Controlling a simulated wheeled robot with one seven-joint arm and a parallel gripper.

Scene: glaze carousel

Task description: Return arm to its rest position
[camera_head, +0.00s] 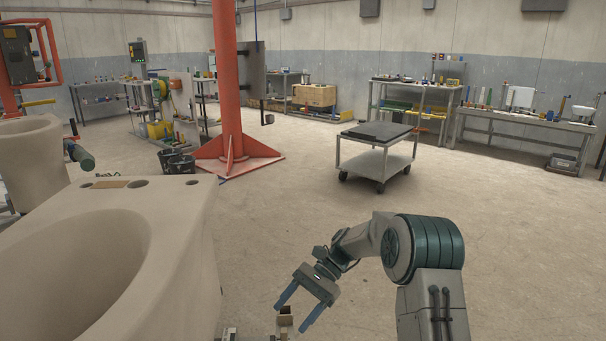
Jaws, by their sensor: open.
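My arm reaches in from the lower right, bent at its large teal joint. My gripper (299,313) hangs low at its end, with two blue-grey fingers spread apart and pointing down and to the left. Below the fingers, a small tan block-like thing (285,323) shows at the bottom edge of the picture. It lies between the fingers in the picture, but I cannot tell whether they touch it. The lower part of that thing is cut off.
A large beige toilet-like ceramic body (185,235) fills the left, close to the gripper. A red column (228,90) stands behind it. A grey wheeled cart (375,158) stands mid-room. Workbenches (520,124) line the back wall. The floor around the cart is clear.

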